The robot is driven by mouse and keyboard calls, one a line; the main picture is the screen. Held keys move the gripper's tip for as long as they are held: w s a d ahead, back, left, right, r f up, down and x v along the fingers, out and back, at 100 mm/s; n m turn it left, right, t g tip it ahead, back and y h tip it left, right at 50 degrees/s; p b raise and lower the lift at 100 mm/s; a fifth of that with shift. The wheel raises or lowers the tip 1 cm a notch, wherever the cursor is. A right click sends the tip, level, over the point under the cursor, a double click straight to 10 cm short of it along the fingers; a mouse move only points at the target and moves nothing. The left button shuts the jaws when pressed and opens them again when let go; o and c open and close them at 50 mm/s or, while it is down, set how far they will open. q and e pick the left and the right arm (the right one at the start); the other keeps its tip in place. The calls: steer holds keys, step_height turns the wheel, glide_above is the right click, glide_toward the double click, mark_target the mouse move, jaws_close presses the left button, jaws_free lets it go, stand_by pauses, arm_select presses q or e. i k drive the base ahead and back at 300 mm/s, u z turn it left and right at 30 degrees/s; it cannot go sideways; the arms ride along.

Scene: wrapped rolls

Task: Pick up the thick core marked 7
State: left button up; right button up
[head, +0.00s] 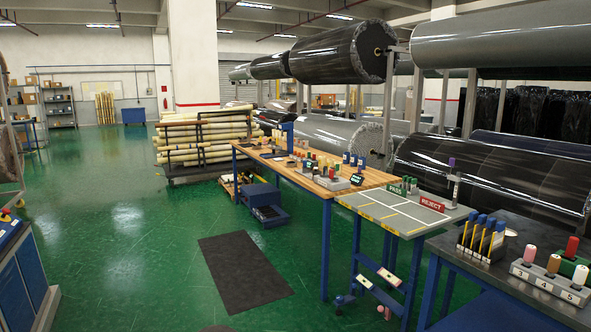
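I cannot make out a core marked 7. A grey block (549,286) on the dark table at the lower right carries the marks 3, 4 and 5. Small coloured upright pieces (328,168) also stand on the wooden bench, too small to read. Neither of my grippers shows.
The dark table (450,243) is cut off at the right. It adjoins a grey sorting table (372,206) with PASS and REJECT signs, then a wooden bench (365,182). A black mat (243,270) lies on open green floor at left.

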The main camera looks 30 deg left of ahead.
mark_target(321, 159)
steer(key=u, duration=0.85)
steer(key=k, duration=0.9)
steer(key=u, duration=1.3)
steer(key=i, duration=4.5)
steer(key=z, duration=0.8)
steer(key=i, duration=1.3)
steer(key=z, duration=1.3)
steer(key=i, duration=1.1)
steer(key=z, duration=0.2)
steer(key=k, duration=0.15)
steer(key=z, duration=0.3)
